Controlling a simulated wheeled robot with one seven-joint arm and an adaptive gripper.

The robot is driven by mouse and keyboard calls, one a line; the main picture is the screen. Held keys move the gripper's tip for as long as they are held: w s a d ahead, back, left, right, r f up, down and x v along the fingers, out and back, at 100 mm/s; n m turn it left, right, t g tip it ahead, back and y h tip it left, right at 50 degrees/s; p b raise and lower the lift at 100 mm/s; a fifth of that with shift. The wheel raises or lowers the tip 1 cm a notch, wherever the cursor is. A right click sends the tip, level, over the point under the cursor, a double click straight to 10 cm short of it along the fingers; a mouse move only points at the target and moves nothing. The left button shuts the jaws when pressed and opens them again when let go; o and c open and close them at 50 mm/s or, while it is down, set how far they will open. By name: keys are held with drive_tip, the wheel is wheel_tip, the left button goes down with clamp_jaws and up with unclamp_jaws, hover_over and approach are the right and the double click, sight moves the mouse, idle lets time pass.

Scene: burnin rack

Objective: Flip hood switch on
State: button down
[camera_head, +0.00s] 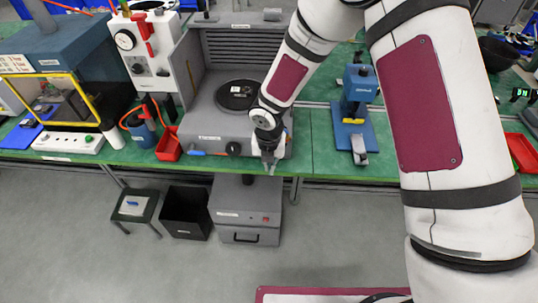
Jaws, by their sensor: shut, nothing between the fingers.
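A grey hood-like unit (205,121) with a slatted back and a round dark plate stands on the green bench. Its front face carries a black knob (233,148) and a blue-handled item (197,153). A white block or panel (282,146) shows at the right end of this front, partly behind my gripper. No switch can be made out clearly; my gripper may cover it. My gripper (268,164) is shut and empty, pointing down in front of the right end of the unit's front. I cannot tell whether it touches anything.
A blue press-like tool (354,105) stands to the right on the bench. A red bin (169,146) and a white power strip (68,143) are to the left. Below are a grey cabinet (243,215), a black bin (186,212) and a stool (135,206).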

drive_tip(key=shift+w+d+f, duration=0.1)
drive_tip(key=shift+w, duration=1.85)
drive_tip(key=shift+w, duration=0.1)
drive_tip(key=b, duration=0.2)
drive_tip(key=shift+w+f+b, duration=0.3)
drive_tip(key=shift+w+f, duration=0.1)
drive_tip(key=shift+s+f+b, duration=0.1)
drive_tip(key=shift+b, duration=0.35)
drive_tip(key=shift+s, duration=0.1)
drive_tip(key=shift+r, duration=0.25)
drive_tip(key=shift+r+p, duration=0.3)
drive_tip(key=shift+r, duration=0.35)
